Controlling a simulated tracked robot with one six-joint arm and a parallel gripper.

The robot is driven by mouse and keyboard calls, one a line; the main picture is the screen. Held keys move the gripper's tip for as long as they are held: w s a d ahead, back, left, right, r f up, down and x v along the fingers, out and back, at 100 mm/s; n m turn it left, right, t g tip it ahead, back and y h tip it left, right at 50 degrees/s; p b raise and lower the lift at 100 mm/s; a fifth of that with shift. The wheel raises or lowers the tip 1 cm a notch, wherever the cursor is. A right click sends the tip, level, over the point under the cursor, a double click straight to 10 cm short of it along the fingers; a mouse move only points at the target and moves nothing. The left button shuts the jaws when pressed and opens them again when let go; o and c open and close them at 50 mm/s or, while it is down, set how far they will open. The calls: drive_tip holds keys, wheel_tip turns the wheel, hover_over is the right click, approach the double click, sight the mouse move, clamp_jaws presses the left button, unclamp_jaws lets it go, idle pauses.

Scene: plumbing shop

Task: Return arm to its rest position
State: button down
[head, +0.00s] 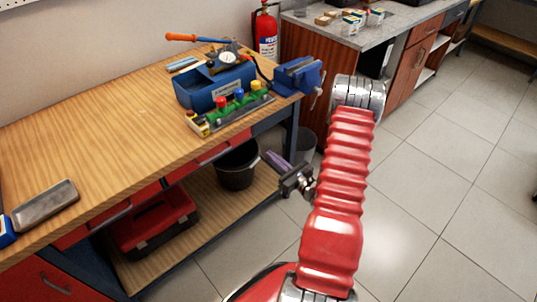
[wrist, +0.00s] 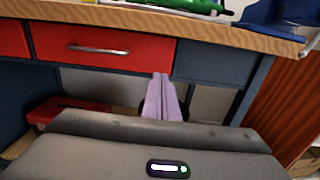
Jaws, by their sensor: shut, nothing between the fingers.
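My gripper (wrist: 161,78) shows in the wrist view as two lavender fingers pressed together, with nothing between them. In the head view my gripper (head: 268,154) points toward the workbench (head: 110,112), below and in front of the bench top's right end. My red arm rises at the right of the bench, bent at a silver joint, with the gripper hanging to its left. I cannot tell how close the fingertips are to the bench front. In the wrist view, a red drawer (wrist: 100,48) with a metal handle is just left of the fingers.
A blue vise (head: 298,76), a blue bin (head: 200,92) and a rack with coloured valves (head: 230,108) are at the bench's right end. A black bucket (head: 237,172) and red toolbox (head: 155,222) sit on the lower shelf. The tiled floor at right is clear.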

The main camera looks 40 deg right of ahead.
drive_tip(key=shift+f, duration=0.1)
idle(0.5)
drive_tip(key=s+a+f+n+g+y, duration=0.2)
drive_tip(key=a+f+n+y, duration=0.15)
drive_tip(key=a, duration=0.35)
drive_tip(key=s+a+r+n+g+y, duration=0.3)
drive_tip(key=s+a+r+n+g, duration=0.2)
drive_tip(key=a+n+g, duration=0.3)
drive_tip(key=s+a+r+n+g+y, duration=0.45)
drive_tip(key=s+a+n, duration=0.2)
drive_tip(key=a, duration=0.25)
drive_tip(key=s+r+n+g+h, duration=0.3)
drive_tip(key=s+r+n+h, duration=0.2)
drive_tip(key=r+n+h, duration=0.6)
drive_tip(key=a+r+n+t, duration=0.2)
drive_tip(key=a+r+n, duration=0.1)
drive_tip(key=r, duration=0.4)
drive_tip(key=a+r+n+t, duration=0.3)
drive_tip(key=r, duration=0.4)
drive_tip(key=shift+s+a+n+h, duration=0.3)
drive_tip(key=shift+s+a, duration=0.05)
drive_tip(key=shift+s, duration=0.1)
